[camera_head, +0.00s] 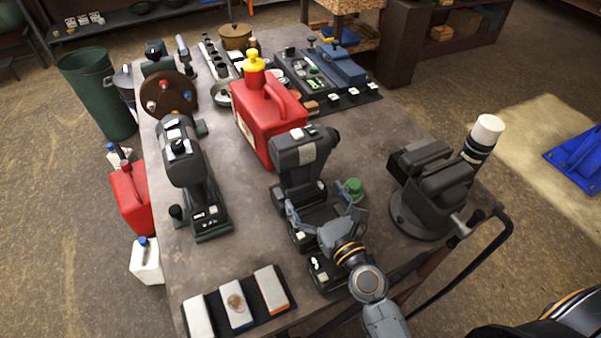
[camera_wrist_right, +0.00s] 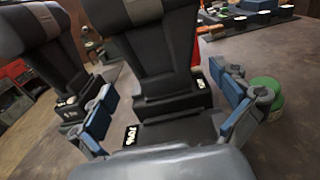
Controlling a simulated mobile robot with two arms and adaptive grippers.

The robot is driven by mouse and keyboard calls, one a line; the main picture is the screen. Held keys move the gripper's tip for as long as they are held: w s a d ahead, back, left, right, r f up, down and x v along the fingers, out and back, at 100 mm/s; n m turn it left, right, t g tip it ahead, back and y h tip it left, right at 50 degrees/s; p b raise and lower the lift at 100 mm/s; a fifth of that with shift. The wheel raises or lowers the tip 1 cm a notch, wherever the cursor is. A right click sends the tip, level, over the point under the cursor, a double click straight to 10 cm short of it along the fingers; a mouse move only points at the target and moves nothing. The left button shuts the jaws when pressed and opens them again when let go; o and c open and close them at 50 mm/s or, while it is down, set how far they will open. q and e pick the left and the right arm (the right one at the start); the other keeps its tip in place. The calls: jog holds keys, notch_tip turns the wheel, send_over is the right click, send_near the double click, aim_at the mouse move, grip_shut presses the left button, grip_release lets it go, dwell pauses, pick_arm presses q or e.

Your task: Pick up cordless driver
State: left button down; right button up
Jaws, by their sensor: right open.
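A dark grey cordless driver (camera_head: 301,158) stands upright near the middle of the workbench, with its battery foot on the bench. A second, similar driver (camera_head: 184,160) stands further left. My right gripper (camera_head: 325,205) is open at the near side of the middle driver, low over the bench. In the right wrist view the middle driver's grip (camera_wrist_right: 165,65) rises ahead, between the two spread blue-padded fingers. I cannot tell whether either finger touches it. The second driver (camera_wrist_right: 40,50) shows at the left there. My left gripper is not in view.
A red fuel can (camera_head: 262,120) stands just behind the middle driver, and a green-topped object (camera_head: 352,187) is close on its right. A bench vise (camera_head: 432,180) stands further right. A tray of blocks (camera_head: 238,304) lies at the front edge. Bare bench (camera_head: 245,245) shows between the drivers.

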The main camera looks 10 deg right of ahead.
aim_at(303, 175)
jog(key=shift+w+a+r, duration=0.15)
jog(key=shift+w+r, duration=0.2)
jog(key=shift+w, duration=0.55)
jog(key=w, duration=0.2)
jog(key=w+a+p, duration=0.1)
jog(key=w, duration=0.2)
jog(key=shift+w+a+f, duration=0.1)
jog(key=shift+w+f, duration=0.05)
jog(key=shift+w, duration=0.1)
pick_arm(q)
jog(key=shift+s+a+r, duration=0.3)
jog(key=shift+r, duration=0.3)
pick_arm(e)
jog(key=shift+c, duration=0.4)
jog(key=shift+s, duration=0.1)
jog(key=c, duration=1.1)
jog(key=shift+r, duration=0.25)
jog(key=shift+c, duration=1.4)
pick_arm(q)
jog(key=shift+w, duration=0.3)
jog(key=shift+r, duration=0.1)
